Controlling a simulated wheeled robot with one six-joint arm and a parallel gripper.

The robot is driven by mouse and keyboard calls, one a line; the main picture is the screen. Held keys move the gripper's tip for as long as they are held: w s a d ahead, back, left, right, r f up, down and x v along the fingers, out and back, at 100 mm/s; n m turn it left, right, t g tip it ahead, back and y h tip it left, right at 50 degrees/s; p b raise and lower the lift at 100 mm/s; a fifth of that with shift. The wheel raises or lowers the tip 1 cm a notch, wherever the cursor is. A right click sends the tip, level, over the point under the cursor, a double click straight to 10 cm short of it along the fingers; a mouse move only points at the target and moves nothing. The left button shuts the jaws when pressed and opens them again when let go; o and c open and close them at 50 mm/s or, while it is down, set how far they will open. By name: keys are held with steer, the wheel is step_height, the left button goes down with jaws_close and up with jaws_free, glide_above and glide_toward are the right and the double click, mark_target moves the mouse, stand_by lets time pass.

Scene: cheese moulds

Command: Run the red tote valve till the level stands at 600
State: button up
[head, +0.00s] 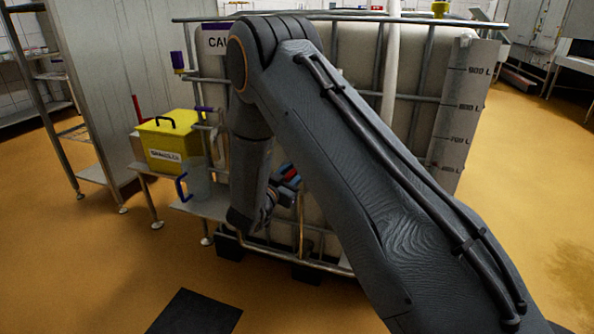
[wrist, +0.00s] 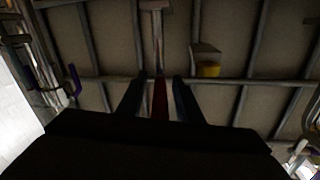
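The white caged tote (head: 345,60) stands behind my arm. Its level scale (head: 462,105) on the right shows marks for 900, 800 and 700 L; a lower mark is partly legible. I cannot make out the liquid level. The red valve handle (wrist: 160,98) lies between my gripper's two dark fingers in the wrist view, with narrow gaps on both sides. My gripper (wrist: 159,98) looks open around it. In the head view my gripper (head: 288,177) is at the tote's front, with a bit of red between its fingers; my arm hides much of the tote.
A yellow box (head: 172,140) and a clear jug (head: 198,180) with a blue handle stand on a low metal bench left of the tote. A dark mat (head: 195,313) lies on the ochre floor. Open floor is at the right.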

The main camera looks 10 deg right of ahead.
steer(key=shift+w+d, duration=0.4)
steer(key=shift+w, duration=0.1)
jaws_close()
